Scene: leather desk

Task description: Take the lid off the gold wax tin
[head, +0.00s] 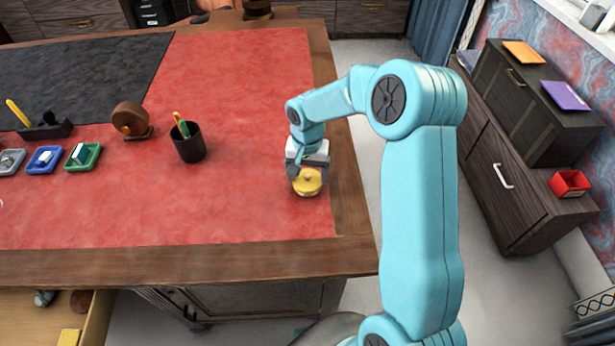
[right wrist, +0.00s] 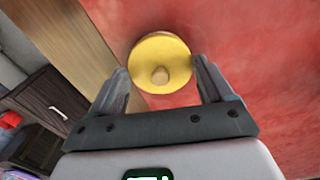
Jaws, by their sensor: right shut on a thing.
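The gold wax tin (head: 308,184) is at the right side of the red desk top, near its wooden edge. Its round gold lid with a small knob shows in the right wrist view (right wrist: 160,52). My right gripper (head: 306,172) points down at the tin, with its two fingers on either side of the gold round. It is shut on the lid of the gold wax tin. I cannot tell whether the lid is apart from the tin body, which is hidden beneath it. My left gripper is not in view.
A black pen cup (head: 188,145) and a brown round object on a stand (head: 130,122) are to the left. Small trays, including a green one (head: 83,157), lie farther left. The red leather around the tin is clear. A drawer stands open at the lower left.

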